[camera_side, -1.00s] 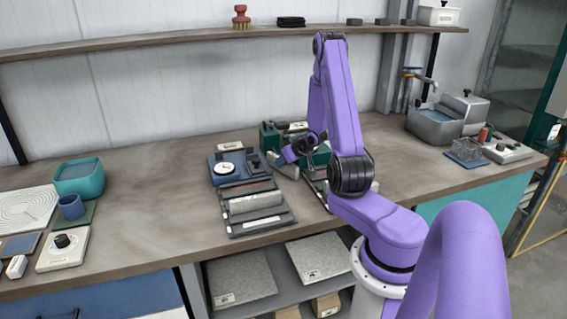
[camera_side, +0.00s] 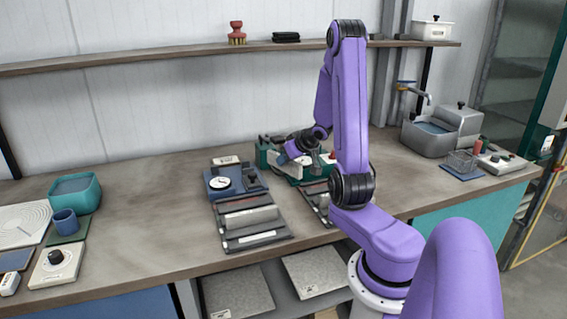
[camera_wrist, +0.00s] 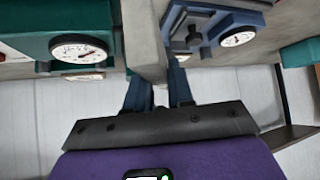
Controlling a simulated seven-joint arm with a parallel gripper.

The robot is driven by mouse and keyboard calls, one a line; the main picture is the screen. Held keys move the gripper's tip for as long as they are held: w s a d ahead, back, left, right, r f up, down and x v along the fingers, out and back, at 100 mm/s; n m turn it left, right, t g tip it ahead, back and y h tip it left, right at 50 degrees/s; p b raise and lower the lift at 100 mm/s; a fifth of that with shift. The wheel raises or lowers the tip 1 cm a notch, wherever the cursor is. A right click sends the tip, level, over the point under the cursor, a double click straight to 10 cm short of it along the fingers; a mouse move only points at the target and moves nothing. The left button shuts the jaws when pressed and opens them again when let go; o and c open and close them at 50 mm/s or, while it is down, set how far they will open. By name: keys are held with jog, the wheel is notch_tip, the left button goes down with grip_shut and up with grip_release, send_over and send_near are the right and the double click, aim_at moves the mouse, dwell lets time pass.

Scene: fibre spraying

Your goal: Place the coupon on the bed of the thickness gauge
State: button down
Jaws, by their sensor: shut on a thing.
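My gripper (camera_wrist: 160,82) is shut on a grey, flat coupon (camera_wrist: 143,40), which stands out between its two blue fingers in the wrist view. The blue device with a white dial, apparently the thickness gauge (camera_side: 250,190), is on the bench to the left of my gripper. It also shows in the wrist view (camera_wrist: 200,22), apart from the coupon. Its bed is not clear to me.
The green machine (camera_side: 263,158) with a dial (camera_wrist: 78,52) stands close behind my gripper. A dark rack (camera_side: 228,243) with grey pieces is in front of the blue device. The bench (camera_side: 150,190) to its left is clear.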

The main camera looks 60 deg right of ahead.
jog(key=shift+s+a+r, duration=0.25)
jog(key=shift+r, duration=0.1)
jog(key=shift+s+r, duration=0.1)
